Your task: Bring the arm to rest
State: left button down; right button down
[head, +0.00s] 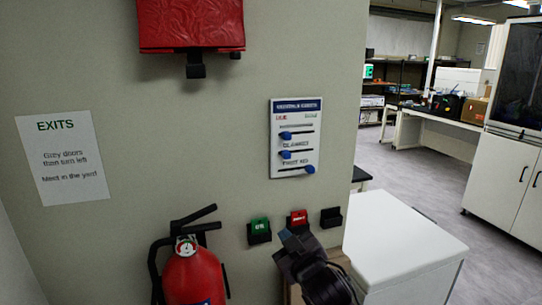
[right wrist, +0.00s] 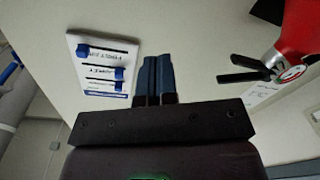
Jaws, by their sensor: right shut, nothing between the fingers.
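My right gripper (head: 288,241) is dark with blue-grey fingers and shows low in the head view, in front of the wall. It is beside the red tag holder (head: 297,218); whether it touches anything there I cannot tell. In the right wrist view the two fingers (right wrist: 153,78) are together and empty, pointing toward the wall. My left gripper is not in view.
A white slider board (head: 296,140) with blue sliders hangs above the gripper. A green holder (head: 260,230) and a black holder (head: 331,217) flank the red one. A fire extinguisher (head: 192,275) stands left. A white cabinet (head: 400,245) is close right; open floor lies beyond.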

jog(key=s+d+f+m+g+h, duration=0.2)
jog(key=s+d+f+m+h, duration=0.1)
jog(key=s+d+f, duration=0.9)
jog(key=s+d+f+m+g+h, duration=0.2)
jog(key=s+d+f+m, duration=0.3)
jog(key=s+d+f, duration=0.7)
jog(key=s+f+h, duration=0.1)
jog(key=s+f, duration=0.4)
jog(key=shift+m+g+h, duration=0.3)
jog(key=shift+g+h, duration=0.1)
jog(key=shift+s, duration=0.1)
